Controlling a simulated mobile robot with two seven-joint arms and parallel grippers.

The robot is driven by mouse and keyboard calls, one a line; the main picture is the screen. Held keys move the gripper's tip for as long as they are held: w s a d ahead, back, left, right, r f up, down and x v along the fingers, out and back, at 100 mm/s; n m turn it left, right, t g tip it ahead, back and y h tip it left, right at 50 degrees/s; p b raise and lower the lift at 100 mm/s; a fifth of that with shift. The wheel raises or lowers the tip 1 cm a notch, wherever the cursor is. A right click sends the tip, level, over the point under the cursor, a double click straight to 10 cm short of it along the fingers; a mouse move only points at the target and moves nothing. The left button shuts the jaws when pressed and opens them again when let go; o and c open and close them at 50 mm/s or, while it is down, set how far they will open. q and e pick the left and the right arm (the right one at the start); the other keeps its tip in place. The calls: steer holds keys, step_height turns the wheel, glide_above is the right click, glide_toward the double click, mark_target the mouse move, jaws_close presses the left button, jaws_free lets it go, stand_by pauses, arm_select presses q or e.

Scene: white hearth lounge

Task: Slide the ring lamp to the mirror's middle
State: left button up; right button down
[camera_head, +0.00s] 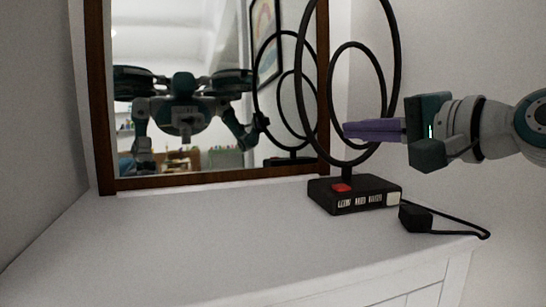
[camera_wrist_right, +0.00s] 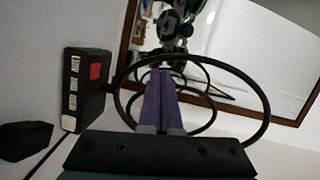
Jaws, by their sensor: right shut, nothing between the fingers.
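The ring lamp has a black base (camera_head: 352,194) with a red button and a white-marked front, and black rings (camera_head: 398,62) standing above it. It stands on the white dresser top in front of the mirror's right edge. The mirror (camera_head: 220,110) has a brown wooden frame and reflects the lamp and me. My right gripper (camera_head: 346,131) comes in from the right with its purple fingers shut and empty, level with the lower rings. In the right wrist view the fingers (camera_wrist_right: 160,77) overlap the ring outlines; contact cannot be told. My left gripper shows only in reflection, if at all.
A black plug block (camera_head: 414,217) with a cord lies right of the base, near the dresser's right edge. The dresser top (camera_head: 200,235) is clear to the left and front of the lamp. Walls stand at the left and behind.

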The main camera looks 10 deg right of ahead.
arm_select(q)
steer(key=shift+f+b, duration=1.95)
steer(key=shift+f, duration=0.55)
arm_select(e)
steer(key=w+a+r+m+t, duration=0.1)
steer(key=w+r+m, duration=0.1)
steer(key=w, duration=0.9)
steer(key=shift+a+r+t, duration=0.2)
steer(key=shift+r+t, duration=0.1)
steer(key=shift+r, duration=0.05)
